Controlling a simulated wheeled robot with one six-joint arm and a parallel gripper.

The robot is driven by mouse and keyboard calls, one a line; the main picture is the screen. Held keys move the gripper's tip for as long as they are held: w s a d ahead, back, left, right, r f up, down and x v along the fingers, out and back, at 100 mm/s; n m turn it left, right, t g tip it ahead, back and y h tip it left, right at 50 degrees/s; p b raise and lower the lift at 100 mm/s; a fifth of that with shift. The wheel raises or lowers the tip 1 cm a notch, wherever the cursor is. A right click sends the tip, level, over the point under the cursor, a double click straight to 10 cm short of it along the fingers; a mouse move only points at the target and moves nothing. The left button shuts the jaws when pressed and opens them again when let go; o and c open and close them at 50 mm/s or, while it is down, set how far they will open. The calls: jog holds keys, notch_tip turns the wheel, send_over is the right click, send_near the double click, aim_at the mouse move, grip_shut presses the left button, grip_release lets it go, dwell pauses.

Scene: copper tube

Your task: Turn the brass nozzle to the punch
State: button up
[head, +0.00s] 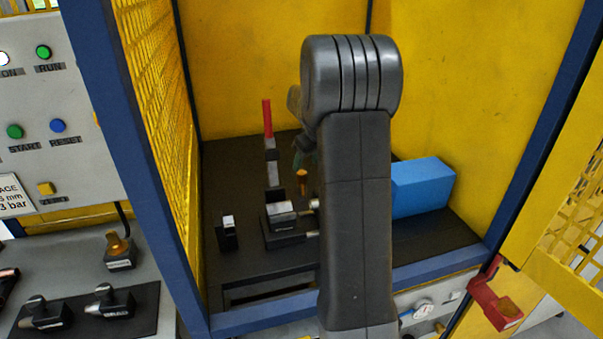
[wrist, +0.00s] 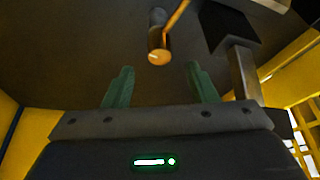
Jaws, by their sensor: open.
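The brass nozzle (wrist: 158,52) shows in the wrist view as a short rounded piece with a bright orange end. A thin orange rod or tube runs up and right beside it. In the head view a small orange-brass piece (head: 302,182) stands just below the green fingers. My gripper (wrist: 159,70) is open and empty. Its two green fingers point toward the nozzle, which lies just beyond the tips and between them in the picture. In the head view my gripper (head: 298,158) is mostly hidden behind my grey arm. I cannot tell which part is the punch.
Inside the yellow cell, a metal block on a black base (head: 283,222), a red upright handle (head: 267,118) and a small black stand (head: 228,235) are on the dark table. A blue box (head: 423,187) is at right. Blue posts and yellow walls close in the sides.

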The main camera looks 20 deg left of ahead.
aim_at(303, 173)
jog(key=p+x, duration=0.1)
jog(key=x, duration=0.6)
jog(key=shift+f, duration=0.15)
grip_shut()
